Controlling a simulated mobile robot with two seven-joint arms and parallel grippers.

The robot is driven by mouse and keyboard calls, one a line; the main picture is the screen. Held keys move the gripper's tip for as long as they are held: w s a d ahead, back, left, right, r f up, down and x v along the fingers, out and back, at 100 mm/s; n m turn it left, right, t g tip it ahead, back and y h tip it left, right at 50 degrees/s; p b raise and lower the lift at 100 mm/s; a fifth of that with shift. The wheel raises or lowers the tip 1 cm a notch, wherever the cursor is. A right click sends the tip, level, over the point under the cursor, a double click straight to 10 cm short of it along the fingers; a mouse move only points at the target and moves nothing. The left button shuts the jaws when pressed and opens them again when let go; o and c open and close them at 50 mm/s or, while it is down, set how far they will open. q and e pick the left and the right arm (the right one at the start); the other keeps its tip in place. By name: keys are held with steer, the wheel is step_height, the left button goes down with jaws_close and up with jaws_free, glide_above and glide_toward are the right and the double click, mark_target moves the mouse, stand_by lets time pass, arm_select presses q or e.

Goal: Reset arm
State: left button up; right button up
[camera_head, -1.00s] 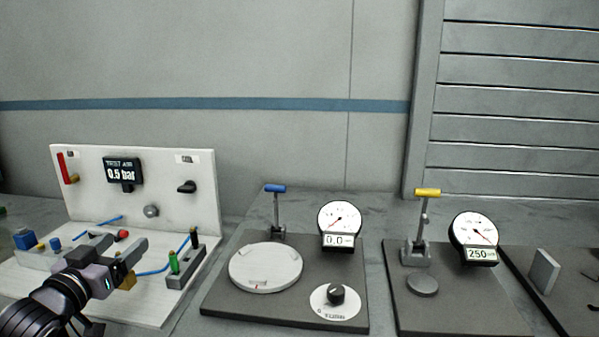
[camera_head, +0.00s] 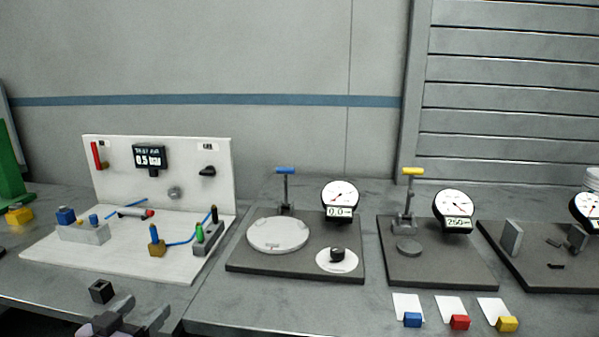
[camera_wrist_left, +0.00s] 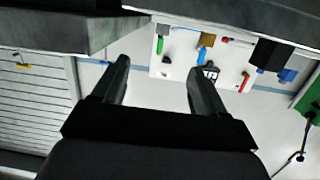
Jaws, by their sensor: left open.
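My left gripper (camera_head: 143,309) is at the bottom left of the head view, in front of the table's front edge and apart from the white test board. In the left wrist view its two dark fingers (camera_wrist_left: 158,72) stand wide apart with nothing between them. My right gripper is in neither view.
To the right stand a dark plate (camera_head: 300,272) with a round disc and gauge, and another gauge plate (camera_head: 440,270). Blue, red and yellow blocks (camera_head: 460,322) with white cards lie at front right.

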arm_select(q)
steer(key=s+d+f+g, duration=0.2)
steer(key=s+d+f, duration=0.2)
steer(key=s+f, duration=0.6)
steer(key=s+d+f+g+p, duration=0.1)
steer(key=s+d+f+g, duration=0.2)
steer(key=s+f, duration=0.6)
steer(key=s+d, duration=0.2)
steer(key=s, duration=0.3)
steer(key=shift+s+f+y+p, duration=0.15)
steer(key=shift+f+y+p, duration=0.15)
steer(key=shift+f, duration=0.05)
